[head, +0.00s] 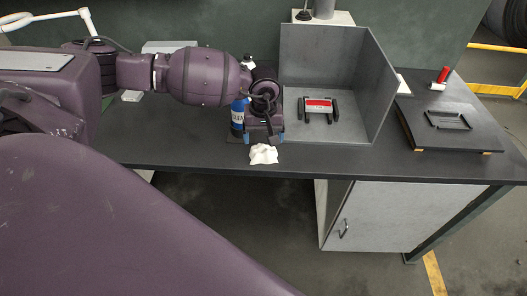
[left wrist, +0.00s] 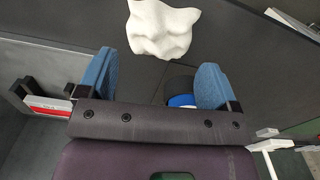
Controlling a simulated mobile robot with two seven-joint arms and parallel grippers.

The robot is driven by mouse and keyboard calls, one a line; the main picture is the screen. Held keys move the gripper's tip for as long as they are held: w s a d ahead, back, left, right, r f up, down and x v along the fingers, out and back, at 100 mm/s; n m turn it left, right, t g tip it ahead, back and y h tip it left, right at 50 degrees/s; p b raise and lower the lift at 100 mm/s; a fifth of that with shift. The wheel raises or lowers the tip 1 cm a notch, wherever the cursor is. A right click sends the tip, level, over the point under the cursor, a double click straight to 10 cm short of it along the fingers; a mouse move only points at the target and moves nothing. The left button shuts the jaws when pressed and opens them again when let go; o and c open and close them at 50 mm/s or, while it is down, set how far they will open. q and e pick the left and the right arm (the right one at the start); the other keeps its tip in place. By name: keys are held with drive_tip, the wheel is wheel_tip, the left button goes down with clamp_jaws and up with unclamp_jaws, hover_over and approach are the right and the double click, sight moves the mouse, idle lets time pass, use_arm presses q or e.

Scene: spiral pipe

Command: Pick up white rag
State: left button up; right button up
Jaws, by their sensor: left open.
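The white rag (head: 263,154) lies crumpled on the dark table near its front edge. In the left wrist view the rag (left wrist: 162,28) shows at the top, beyond and between the two blue fingertips. My left gripper (head: 265,138) is just behind the rag in the head view, with its fingers spread and nothing between them. The left wrist view shows the blue fingers (left wrist: 153,82) wide apart and clear of the rag. My right gripper is not in view.
A blue bottle (head: 238,117) stands close beside my left gripper. A grey open box (head: 350,125) holds a red and white item (head: 318,106) to the right. A black board (head: 455,125) lies at the right end. The table front is clear.

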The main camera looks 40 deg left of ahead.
sight(264, 147)
use_arm(q)
wheel_tip(264, 147, down, 4)
drive_tip(key=shift+s+d+f, duration=0.1)
drive_tip(key=shift+d+f, duration=0.05)
drive_tip(key=shift+f, duration=0.1)
drive_tip(key=shift+c, duration=0.3)
drive_tip(key=c, duration=0.9)
